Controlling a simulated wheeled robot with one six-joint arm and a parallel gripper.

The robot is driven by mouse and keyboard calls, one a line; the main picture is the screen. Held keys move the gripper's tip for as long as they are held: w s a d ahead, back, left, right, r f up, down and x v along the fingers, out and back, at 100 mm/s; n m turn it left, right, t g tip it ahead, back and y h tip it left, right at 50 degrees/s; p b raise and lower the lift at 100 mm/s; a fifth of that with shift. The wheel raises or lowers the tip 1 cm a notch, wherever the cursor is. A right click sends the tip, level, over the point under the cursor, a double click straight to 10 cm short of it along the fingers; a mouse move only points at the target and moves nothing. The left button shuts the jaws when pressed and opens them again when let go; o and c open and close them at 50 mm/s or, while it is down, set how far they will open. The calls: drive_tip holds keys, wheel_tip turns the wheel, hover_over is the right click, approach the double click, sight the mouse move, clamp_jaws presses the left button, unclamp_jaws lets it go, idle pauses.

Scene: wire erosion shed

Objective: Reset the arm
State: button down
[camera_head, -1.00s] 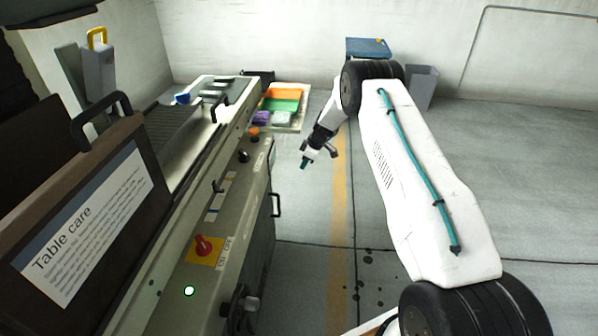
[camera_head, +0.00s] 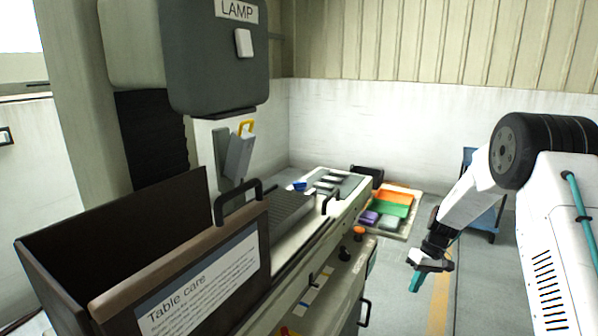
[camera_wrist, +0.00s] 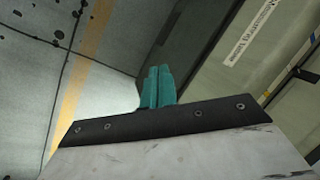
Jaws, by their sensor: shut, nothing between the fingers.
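My gripper (camera_head: 415,282) is at the lower right in the head view, hanging from my white arm. Its teal fingertips point down, out over the floor to the right of the machine. In the wrist view the two teal fingers (camera_wrist: 157,88) lie together, shut, with nothing between them. The gripper appears apart from everything around it.
The machine with its grey table (camera_head: 285,212) and "Table care" box (camera_head: 265,262) stands at left. Behind are a tray (camera_head: 408,229) with coloured bins and a blue cart (camera_head: 486,219). A yellow line (camera_head: 440,300) crosses open floor at right.

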drive_tip(key=s+a+r+m, duration=0.2)
drive_tip(key=s+a+r, duration=0.1)
drive_tip(key=s+r, duration=0.75)
drive_tip(key=s+a+r+t+h, duration=0.1)
drive_tip(key=s+r, duration=0.5)
drive_tip(key=s, duration=0.4)
drive_tip(key=s+a+r+t+h, duration=0.1)
drive_tip(key=s+a+r, duration=0.1)
drive_tip(key=s+r, duration=0.5)
drive_tip(key=s+a+r+m+t+h, duration=0.1)
drive_tip(key=s+r, duration=0.5)
drive_tip(key=s, duration=0.8)
drive_tip(key=shift+s+a+r+h, duration=0.15)
drive_tip(key=shift+s+a+h, duration=0.15)
drive_tip(key=shift+a, duration=0.35)
